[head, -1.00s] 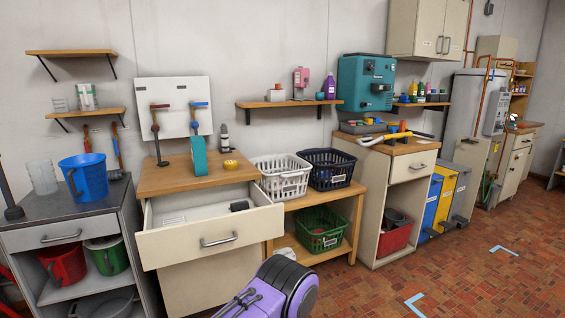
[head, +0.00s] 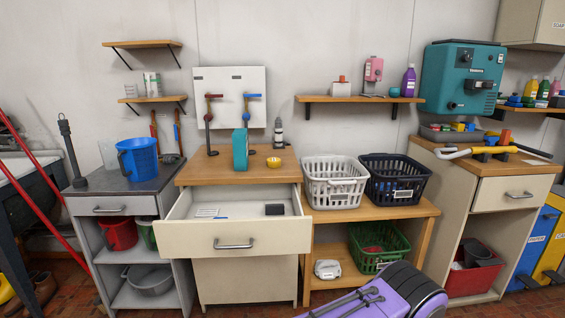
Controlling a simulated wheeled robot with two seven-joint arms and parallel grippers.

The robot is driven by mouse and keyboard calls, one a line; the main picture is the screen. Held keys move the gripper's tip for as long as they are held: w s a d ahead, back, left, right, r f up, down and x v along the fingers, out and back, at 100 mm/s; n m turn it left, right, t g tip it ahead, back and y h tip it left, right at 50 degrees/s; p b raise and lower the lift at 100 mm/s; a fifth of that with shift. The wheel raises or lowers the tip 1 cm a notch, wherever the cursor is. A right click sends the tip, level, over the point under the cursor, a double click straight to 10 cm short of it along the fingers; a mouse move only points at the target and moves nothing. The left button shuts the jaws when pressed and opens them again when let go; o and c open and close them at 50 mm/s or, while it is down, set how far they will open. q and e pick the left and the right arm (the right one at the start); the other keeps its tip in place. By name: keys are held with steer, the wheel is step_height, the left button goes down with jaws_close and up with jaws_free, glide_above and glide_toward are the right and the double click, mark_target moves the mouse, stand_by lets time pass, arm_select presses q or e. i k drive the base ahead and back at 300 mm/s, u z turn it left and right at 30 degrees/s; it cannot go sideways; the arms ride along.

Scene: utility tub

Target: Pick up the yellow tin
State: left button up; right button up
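A small yellow tin (head: 274,162), round and low, sits on the wooden top of the drawer cabinet (head: 215,170) in the head view. It stands right of a teal upright box (head: 240,149), with a small gap between them. A dark-and-pale bottle-like item (head: 279,134) stands behind it. The cabinet's drawer (head: 233,239) is pulled open below, with a dark block and small flat items inside. Neither of my grippers is in view.
A purple machine with black wheels (head: 390,295) stands on the floor in front, lower right. A white basket (head: 334,184) and a black basket (head: 396,180) stand right of the cabinet. A blue bucket (head: 138,159) is at left. Red poles (head: 40,180) lean far left.

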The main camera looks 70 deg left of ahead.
mark_target(274, 161)
steer(key=u, duration=0.4)
steer(key=i, duration=0.75)
steer(key=u, duration=0.7)
